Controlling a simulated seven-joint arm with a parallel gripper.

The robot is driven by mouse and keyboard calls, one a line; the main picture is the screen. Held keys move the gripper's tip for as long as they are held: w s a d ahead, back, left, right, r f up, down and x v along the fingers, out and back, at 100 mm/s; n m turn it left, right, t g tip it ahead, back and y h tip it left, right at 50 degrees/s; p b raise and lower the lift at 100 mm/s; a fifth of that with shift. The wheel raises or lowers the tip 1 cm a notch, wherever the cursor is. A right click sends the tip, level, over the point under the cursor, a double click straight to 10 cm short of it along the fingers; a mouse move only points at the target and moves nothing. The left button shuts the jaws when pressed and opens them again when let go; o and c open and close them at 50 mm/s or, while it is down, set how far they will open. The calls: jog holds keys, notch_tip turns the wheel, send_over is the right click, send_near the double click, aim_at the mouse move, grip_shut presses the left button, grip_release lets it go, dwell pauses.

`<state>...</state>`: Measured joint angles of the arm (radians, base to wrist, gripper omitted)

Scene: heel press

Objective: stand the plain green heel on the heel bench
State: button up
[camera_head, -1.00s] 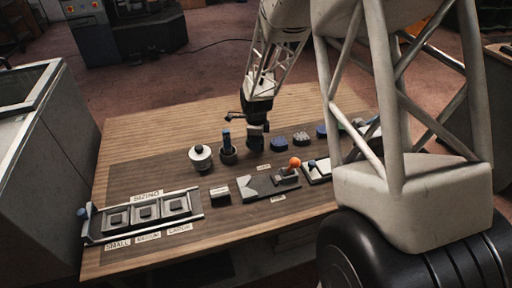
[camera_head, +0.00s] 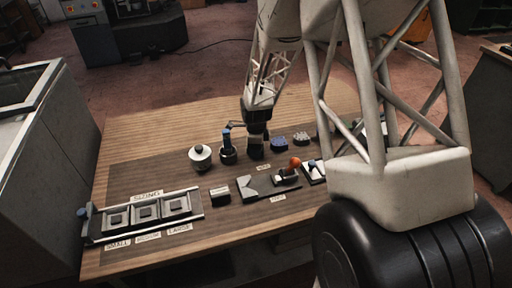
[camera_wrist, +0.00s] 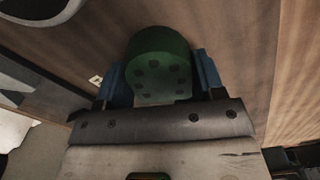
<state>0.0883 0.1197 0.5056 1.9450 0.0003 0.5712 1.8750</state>
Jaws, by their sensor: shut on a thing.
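My gripper (camera_head: 256,150) is low over the middle of the wooden bench (camera_head: 135,145), pointing down. In the wrist view its two blue fingers (camera_wrist: 160,88) are shut on a round green heel (camera_wrist: 158,48), one finger on each side. Several dark round spots show on the heel's face turned to the camera, so it does not look plain there. In the head view I cannot make out the green heel at the gripper. I cannot tell whether its lower end touches the bench.
Right of my gripper stand a blue spotted heel (camera_head: 278,141) and a greyish one (camera_head: 300,138). On the left are a white round pot (camera_head: 200,156) and a dark cup (camera_head: 228,155). In front are a sizing rack (camera_head: 145,212) and an orange-knobbed fixture (camera_head: 285,178).

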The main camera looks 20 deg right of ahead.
jog(key=o, duration=1)
jog(key=shift+f, duration=0.1)
jog(key=shift+c, duration=0.2)
notch_tip(320, 180, up, 12)
dwell(0.4)
jog(key=shift+r, duration=0.25)
jog(key=s+a+r+n+t, duration=0.1)
jog(key=s+a+r+n, duration=0.2)
jog(key=s+r+n, duration=1.05)
jog(key=s+a+r+n, duration=0.1)
jog(key=s+n, duration=0.3)
jog(key=s, duration=0.7)
jog(key=s+a+r+n+t, duration=0.1)
jog(key=s+r+n, duration=0.3)
jog(key=s, duration=0.7)
jog(key=shift+s+a+n+t, duration=0.2)
jog(key=shift+n+t, duration=0.1)
jog(key=shift+n, duration=0.05)
